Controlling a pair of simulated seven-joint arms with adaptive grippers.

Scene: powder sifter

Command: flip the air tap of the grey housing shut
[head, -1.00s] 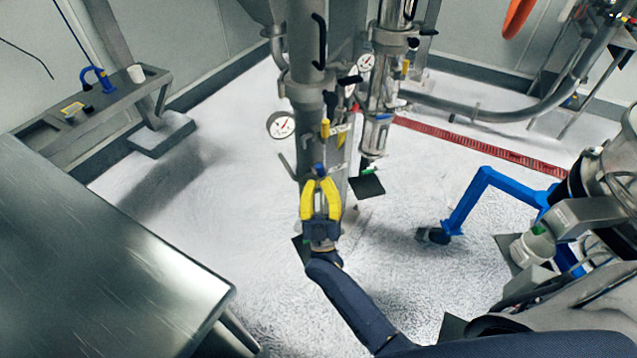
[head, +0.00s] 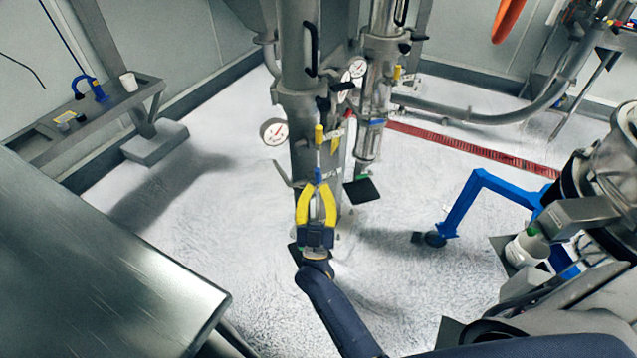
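The grey housing (head: 303,118) is an upright metal column in the middle of the head view. A yellow-handled tap (head: 319,133) sits on its front, and a small blue handle (head: 318,174) lies lower down. I cannot tell for certain which of the two is the air tap. My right gripper (head: 317,187), with yellow fingers, is in front of the lower column. Its fingers are apart, with the fingertips just below and on either side of the blue handle. I cannot tell whether they touch it. My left gripper is not in view.
A round gauge (head: 274,132) juts out left of the column, and another gauge (head: 357,67) is at its upper right. A second metal pipe assembly (head: 376,95) stands behind right. A steel table (head: 90,270) fills the lower left. A blue frame (head: 470,200) stands right.

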